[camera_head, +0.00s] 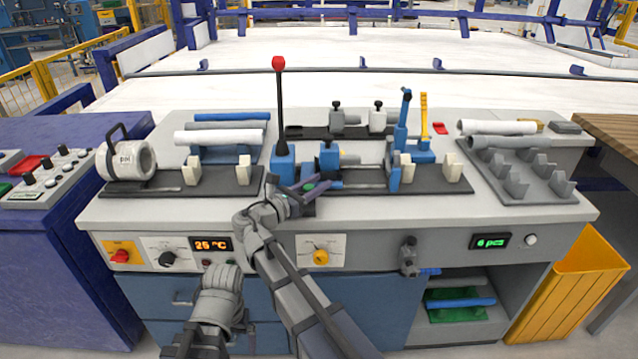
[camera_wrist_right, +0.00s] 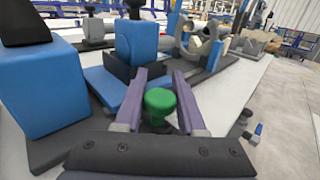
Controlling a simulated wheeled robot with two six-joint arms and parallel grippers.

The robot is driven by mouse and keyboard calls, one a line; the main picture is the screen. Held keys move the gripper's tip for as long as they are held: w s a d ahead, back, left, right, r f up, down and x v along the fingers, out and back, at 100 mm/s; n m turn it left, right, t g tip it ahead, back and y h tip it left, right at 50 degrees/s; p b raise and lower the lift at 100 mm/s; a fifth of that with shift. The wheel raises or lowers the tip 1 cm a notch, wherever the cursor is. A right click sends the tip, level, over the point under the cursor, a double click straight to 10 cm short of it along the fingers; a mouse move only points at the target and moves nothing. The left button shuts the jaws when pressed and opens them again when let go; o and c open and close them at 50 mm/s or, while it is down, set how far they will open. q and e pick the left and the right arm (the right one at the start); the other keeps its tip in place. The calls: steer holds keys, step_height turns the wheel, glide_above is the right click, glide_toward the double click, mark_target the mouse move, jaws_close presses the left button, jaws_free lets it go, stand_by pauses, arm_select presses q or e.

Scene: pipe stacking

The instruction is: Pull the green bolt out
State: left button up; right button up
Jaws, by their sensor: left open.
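The green bolt (camera_wrist_right: 159,104) has a round knob head and stands between the two purple-grey fingers of my right gripper (camera_wrist_right: 158,92) in the right wrist view. A small gap shows on each side of the head, so the fingers look open around it. What the bolt sits in is hidden below. In the head view the bolt (camera_head: 309,187) is a small green spot beside my right gripper (camera_head: 318,190), at the front middle of the bench. My left gripper (camera_head: 221,272) is low in front of the bench, away from the bolt, with its fingers hard to make out.
A blue block with a red-knobbed lever (camera_head: 280,110) stands just left of the bolt. Blue clamps (camera_head: 393,165) stand to the right. Pipes lie on a rack (camera_head: 228,152) at left and near a grey holder (camera_head: 520,180) at right. The bench's front strip (camera_head: 400,212) is clear.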

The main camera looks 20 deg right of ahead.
jaws_close()
stand_by(1.1)
